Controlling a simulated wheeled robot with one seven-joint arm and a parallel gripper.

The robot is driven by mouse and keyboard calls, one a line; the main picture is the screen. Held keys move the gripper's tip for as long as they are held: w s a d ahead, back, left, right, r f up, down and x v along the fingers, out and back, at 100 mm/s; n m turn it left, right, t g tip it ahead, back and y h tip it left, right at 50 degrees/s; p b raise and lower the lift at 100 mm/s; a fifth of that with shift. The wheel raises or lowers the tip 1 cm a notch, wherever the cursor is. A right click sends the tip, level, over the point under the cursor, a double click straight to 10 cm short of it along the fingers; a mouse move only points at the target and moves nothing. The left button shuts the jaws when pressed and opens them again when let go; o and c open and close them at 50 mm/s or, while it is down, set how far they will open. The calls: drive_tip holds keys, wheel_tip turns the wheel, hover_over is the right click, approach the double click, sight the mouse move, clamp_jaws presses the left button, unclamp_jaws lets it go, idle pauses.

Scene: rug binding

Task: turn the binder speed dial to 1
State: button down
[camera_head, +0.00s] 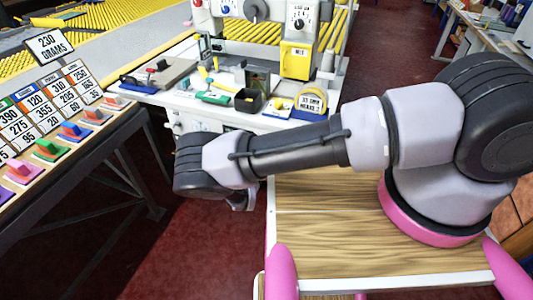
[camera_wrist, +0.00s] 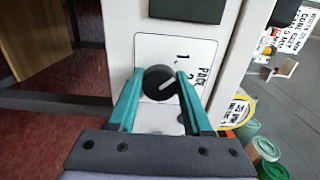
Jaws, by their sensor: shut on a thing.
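In the wrist view a round black dial (camera_wrist: 158,83) with a white pointer line sits on a white plate (camera_wrist: 150,48) marked "PACE", with a 1 and a 2 visible. The lettering appears turned sideways. The pointer slants to the right and slightly up; the exact mark it meets is unclear, and part of the scale is hidden by a finger. My gripper (camera_wrist: 160,75) has its two teal fingers on either side of the dial, shut on it. In the head view my gripper (camera_head: 241,202) is low beside the white machine, and this dial is hidden there.
The white binding machine (camera_head: 190,104) carries tools, a yellow box (camera_head: 297,60) and other knobs on top. At left a table holds coloured clips and a "230 GRAMS" sign (camera_head: 50,45). Several green rolls (camera_wrist: 266,149) stand at lower right in the wrist view. Red floor (camera_head: 180,255) is clear.

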idle(0.5)
drive_tip(key=shift+c, duration=1.6)
unclamp_jaws()
drive_tip(key=v, duration=1.1)
